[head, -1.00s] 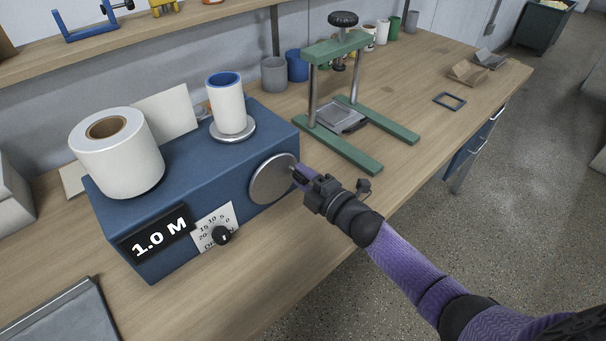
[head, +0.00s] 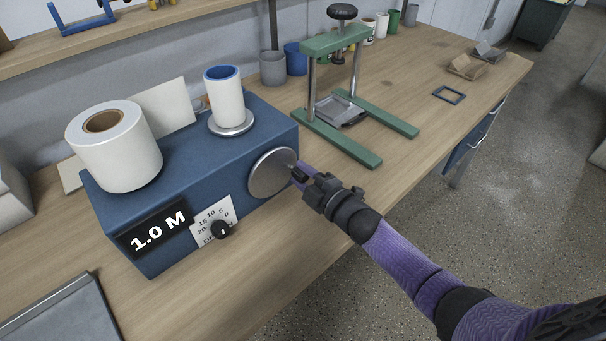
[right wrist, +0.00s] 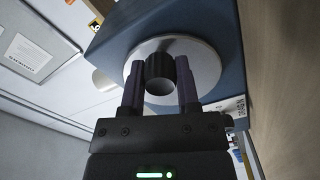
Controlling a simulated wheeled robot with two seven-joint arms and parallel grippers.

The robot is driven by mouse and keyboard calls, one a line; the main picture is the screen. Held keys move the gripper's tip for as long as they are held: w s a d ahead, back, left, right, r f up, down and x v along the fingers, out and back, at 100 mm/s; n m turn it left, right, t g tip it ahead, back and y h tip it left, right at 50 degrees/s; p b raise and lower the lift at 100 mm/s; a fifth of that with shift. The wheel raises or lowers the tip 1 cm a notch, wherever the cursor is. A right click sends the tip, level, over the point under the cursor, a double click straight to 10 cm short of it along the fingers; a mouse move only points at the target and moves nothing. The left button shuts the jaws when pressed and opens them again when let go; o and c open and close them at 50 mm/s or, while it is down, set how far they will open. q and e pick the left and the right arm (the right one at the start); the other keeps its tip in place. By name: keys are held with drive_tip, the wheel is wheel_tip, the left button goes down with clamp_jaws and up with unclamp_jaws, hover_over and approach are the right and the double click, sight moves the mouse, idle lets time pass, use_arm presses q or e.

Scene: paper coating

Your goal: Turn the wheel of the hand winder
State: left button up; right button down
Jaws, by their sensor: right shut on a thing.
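The hand winder is a blue box (head: 180,205) on the bench, with a black "1.0 M" panel (head: 158,232) and a dial (head: 221,229) on its front. A large white paper roll (head: 130,155) and a smaller white roll with a blue core (head: 227,100) stand on top. My right gripper (head: 300,172) is at the wheel; in the right wrist view its fingers (right wrist: 160,88) are shut on the dark round knob (right wrist: 160,76) in front of the wheel (right wrist: 205,65). My left gripper is out of view.
A green press (head: 345,90) stands right of the winder, with several cups behind it. A grey tray (head: 65,318) lies at the front left. A small dark frame (head: 449,95) and cardboard trays (head: 467,67) lie at the far right. Bench between press and frame is clear.

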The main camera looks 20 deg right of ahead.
drive_tip(key=shift+f, duration=0.1)
drive_tip(key=shift+c, duration=1.6)
unclamp_jaws()
drive_tip(key=p+v, duration=0.2)
drive_tip(key=v, duration=0.7)
drive_tip(key=shift+s+d, duration=0.15)
drive_tip(key=shift+s, duration=0.3)
